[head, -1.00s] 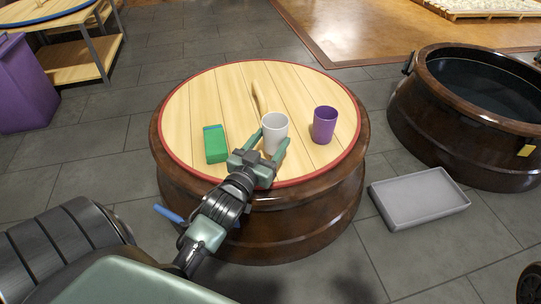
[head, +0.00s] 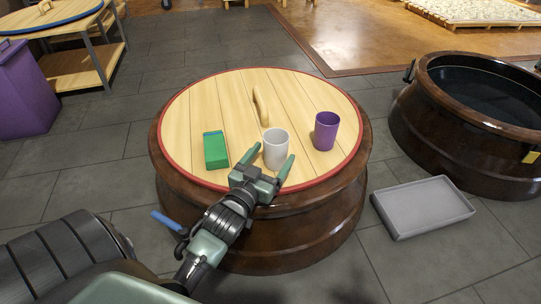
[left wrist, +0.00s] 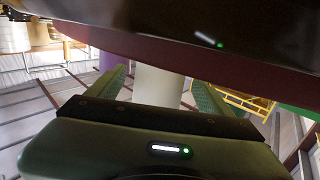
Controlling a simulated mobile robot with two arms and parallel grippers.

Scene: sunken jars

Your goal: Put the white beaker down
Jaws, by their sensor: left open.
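The white beaker (head: 276,148) stands upright on the round wooden lid (head: 232,90) of a large brown jar, near the lid's front edge. My left gripper (head: 268,165) is open, with one finger on each side of the beaker and its palm on the near side. In the left wrist view the beaker (left wrist: 157,84) shows between the two spread fingers (left wrist: 160,90). I cannot tell whether either finger touches it. My right gripper is not in view.
A purple beaker (head: 326,131) stands right of the white one, and a green box (head: 215,150) lies to the left. The lid has a wooden handle (head: 261,105). A grey tray (head: 422,207) and an open jar (head: 470,130) are on the floor at right.

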